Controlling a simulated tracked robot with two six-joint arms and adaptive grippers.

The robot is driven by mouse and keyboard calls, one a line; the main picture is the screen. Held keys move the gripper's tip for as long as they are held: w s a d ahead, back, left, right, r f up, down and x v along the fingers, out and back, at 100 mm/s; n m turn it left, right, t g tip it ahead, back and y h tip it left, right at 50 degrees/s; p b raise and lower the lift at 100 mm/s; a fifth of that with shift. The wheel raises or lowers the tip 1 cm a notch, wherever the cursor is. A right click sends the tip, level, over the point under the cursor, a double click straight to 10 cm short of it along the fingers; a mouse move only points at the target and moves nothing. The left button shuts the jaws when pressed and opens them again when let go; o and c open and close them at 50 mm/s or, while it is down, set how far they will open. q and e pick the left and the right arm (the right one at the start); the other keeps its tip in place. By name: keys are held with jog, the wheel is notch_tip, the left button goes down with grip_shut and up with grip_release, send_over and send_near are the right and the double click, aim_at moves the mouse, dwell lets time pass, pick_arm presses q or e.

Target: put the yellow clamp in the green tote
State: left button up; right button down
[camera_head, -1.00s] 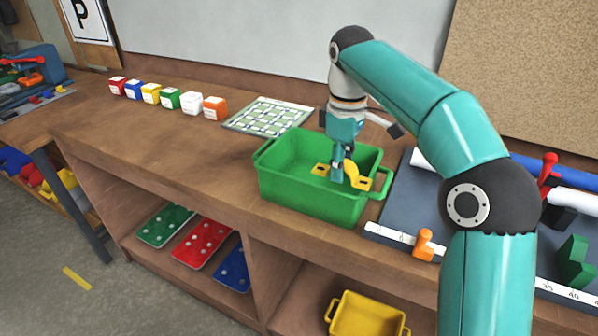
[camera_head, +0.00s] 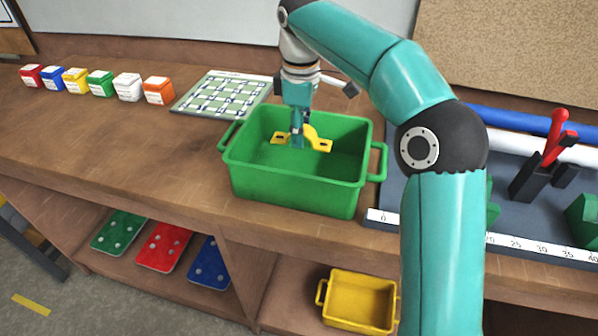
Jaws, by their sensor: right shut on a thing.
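The yellow clamp (camera_head: 318,144) is a flat piece with a raised arch and a hole near each end. My right gripper (camera_head: 299,143) reaches down from above into the green tote (camera_head: 295,190) and is shut on the clamp near its middle. The clamp is inside the tote's opening, below the rim; I cannot tell whether it touches the floor of the tote. The tote stands on the wooden bench and holds nothing else that I can see. My left gripper is not in view.
A green-and-white grid board (camera_head: 222,95) lies left of the tote. A row of coloured boxes (camera_head: 101,83) stands farther left. A grey board with a ruler edge (camera_head: 515,243) and a red-handled toggle clamp (camera_head: 545,155) is at right. A yellow bin (camera_head: 358,303) sits on the shelf below.

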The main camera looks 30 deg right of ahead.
notch_tip(320, 180, down, 9)
jog(key=shift+s+f+b, duration=0.1)
jog(key=shift+b, duration=0.4)
jog(key=c, duration=0.7)
grip_release()
jog(key=shift+f, duration=0.1)
jog(key=shift+c, duration=0.2)
notch_tip(320, 180, up, 12)
jog(key=shift+r+p, duration=0.15)
jog(key=shift+p, duration=1.05)
